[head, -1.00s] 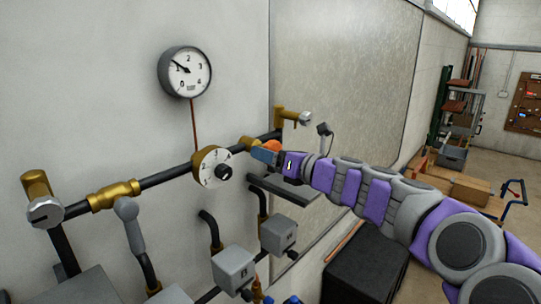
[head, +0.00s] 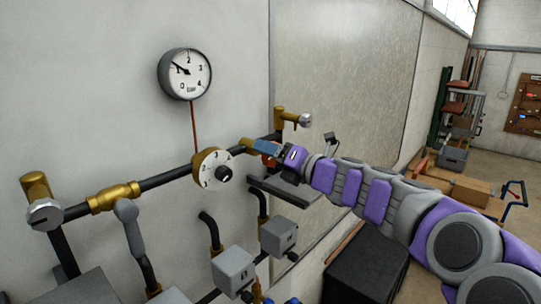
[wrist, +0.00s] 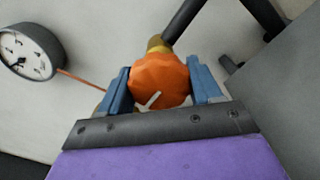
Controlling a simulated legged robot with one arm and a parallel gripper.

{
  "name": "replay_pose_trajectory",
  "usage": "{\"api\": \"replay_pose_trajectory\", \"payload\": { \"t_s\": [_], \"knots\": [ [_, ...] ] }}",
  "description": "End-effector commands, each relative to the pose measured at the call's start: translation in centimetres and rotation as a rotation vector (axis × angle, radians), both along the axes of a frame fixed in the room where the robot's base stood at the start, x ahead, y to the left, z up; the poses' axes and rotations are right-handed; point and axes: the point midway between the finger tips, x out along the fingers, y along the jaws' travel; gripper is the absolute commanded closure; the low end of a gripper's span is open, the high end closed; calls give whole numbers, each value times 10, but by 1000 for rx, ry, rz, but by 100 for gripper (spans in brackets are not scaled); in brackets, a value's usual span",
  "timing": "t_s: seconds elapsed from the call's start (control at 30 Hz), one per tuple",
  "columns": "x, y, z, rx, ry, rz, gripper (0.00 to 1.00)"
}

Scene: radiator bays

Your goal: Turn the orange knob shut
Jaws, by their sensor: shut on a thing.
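The orange knob (wrist: 160,80) sits between the two blue fingers of my gripper (wrist: 158,85) in the wrist view. It has a lobed rim and a white pointer mark slanting toward the lower left of that view. In the head view my gripper (head: 266,148) reaches the pipe from the right, and only a little of the orange knob (head: 268,161) shows beside the fingers. The fingers are shut on the knob. The brass fitting behind it (wrist: 157,45) is partly hidden.
A round gauge (head: 185,74) hangs on the wall, and it also shows in the wrist view (wrist: 28,52). A white-faced brass dial (head: 213,168) sits on the pipe just left of my gripper. A brass valve with a grey cap (head: 293,119) is close above right. Grey boxes (head: 236,269) are below.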

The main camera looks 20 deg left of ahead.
Motion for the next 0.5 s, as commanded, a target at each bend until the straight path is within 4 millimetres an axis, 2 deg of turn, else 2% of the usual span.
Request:
{"api": "replay_pose_trajectory", "payload": {
  "t_s": [0.03, 0.27, 0.3, 0.5],
  "knots": [
    [0, 1, -5, -7, 6, 2, 66],
    [0, 1, -7, -8, 7, 3, 66],
    [0, 1, -7, -8, 7, 3, 32],
    [-1, 2, -5, -6, 4, 3, 13]
  ]
}}
